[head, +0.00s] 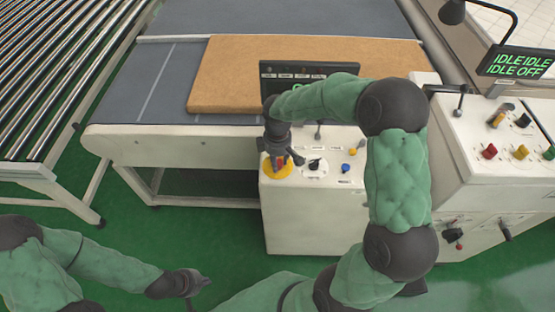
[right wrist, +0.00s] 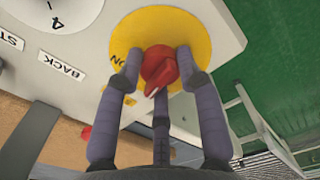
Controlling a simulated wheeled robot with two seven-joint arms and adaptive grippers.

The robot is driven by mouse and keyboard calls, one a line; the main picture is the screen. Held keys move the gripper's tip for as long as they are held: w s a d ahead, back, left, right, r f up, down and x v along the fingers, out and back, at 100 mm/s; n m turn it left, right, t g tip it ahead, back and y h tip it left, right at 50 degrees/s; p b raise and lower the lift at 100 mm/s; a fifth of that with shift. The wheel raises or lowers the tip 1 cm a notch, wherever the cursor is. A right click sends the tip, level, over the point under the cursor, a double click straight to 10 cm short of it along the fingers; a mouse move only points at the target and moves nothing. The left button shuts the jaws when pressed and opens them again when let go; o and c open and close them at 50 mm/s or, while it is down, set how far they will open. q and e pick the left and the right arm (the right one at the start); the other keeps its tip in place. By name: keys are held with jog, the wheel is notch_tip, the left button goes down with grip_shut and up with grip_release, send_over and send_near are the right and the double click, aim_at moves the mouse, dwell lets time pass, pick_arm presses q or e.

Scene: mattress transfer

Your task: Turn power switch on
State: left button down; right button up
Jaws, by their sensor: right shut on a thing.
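The power switch is a red knob (right wrist: 159,66) on a round yellow plate (right wrist: 196,40) in the right wrist view. Its white pointer is toward the lower left of that picture, and an ON label (right wrist: 119,61) is left of the knob. In the head view the yellow plate (head: 270,171) is at the left end of the white control box (head: 310,222). My right gripper (head: 283,160) reaches down onto it, with its fingers (right wrist: 160,75) shut around the knob. My left gripper (head: 203,284) hangs low at the lower left, away from the box; its fingers are too small to read.
A numbered dial (head: 314,166), a blue button (head: 346,168) and a lever (head: 318,132) share the box top. A tan mattress (head: 300,60) lies on the conveyor behind. A second panel (head: 500,170) and an IDLE/OFF display (head: 518,64) stand right. Rollers (head: 60,70) are left.

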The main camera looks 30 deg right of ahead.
aim_at(278, 160)
jog(key=m, duration=0.5)
jog(key=shift+m, duration=0.3)
jog(key=m, duration=0.5)
jog(key=shift+b, duration=0.4)
jog(key=shift+m, duration=0.4)
jog(key=o, duration=1.2)
notch_tip(278, 160, up, 12)
jog(key=shift+r, duration=0.1)
